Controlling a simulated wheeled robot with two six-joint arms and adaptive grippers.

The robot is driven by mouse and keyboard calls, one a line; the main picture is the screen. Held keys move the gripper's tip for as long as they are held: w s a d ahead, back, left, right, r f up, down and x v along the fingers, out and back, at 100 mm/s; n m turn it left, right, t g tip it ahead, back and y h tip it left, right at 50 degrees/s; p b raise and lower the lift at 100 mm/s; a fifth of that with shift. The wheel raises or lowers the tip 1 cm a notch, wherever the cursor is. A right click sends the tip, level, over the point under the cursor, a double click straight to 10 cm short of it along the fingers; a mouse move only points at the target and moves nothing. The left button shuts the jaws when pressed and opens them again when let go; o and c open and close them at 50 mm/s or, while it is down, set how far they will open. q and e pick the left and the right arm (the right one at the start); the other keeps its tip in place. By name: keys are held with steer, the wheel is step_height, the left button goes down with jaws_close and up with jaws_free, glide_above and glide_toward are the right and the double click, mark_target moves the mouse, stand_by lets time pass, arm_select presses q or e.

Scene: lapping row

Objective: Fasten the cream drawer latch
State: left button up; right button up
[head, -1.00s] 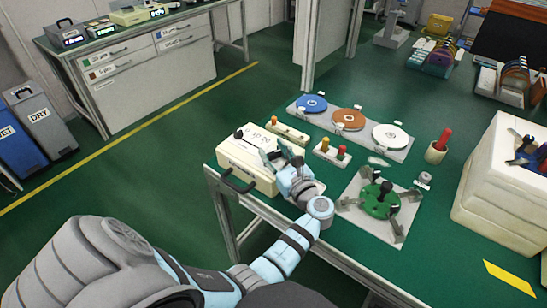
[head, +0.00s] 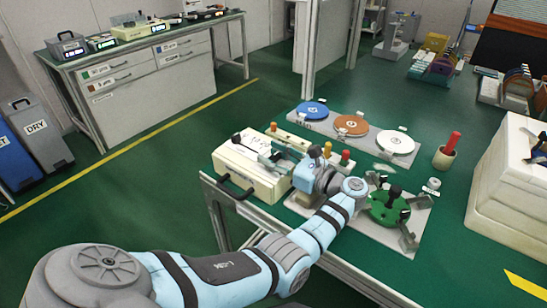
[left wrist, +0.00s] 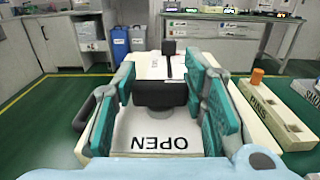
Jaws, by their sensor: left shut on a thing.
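The cream drawer box (head: 240,176) stands at the near left edge of the green table, with a dark pull handle on its front. My left gripper (head: 272,158) is over its top, coming from the right side. In the left wrist view, the teal fingers of my left gripper (left wrist: 160,88) are shut on a dark block of the latch (left wrist: 160,96). A thin black bar with a knob (left wrist: 168,47) extends beyond it. The word OPEN shows upside down on the pale top, nearer the camera. The fingers partly hide the latch. My right gripper is out of view.
A cream strip with pegs (head: 288,138) lies close behind the box. A green round plate on a grey base (head: 388,207) lies to the right, beside my forearm. Coloured discs on a tray (head: 352,125) lie behind. A red-handled tool stands in a cup (head: 444,157).

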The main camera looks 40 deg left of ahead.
arm_select(q)
steer(key=o, duration=1.2)
steer(key=d, duration=0.7)
steer(key=shift+w+d, duration=0.1)
steer(key=shift+d, duration=0.15)
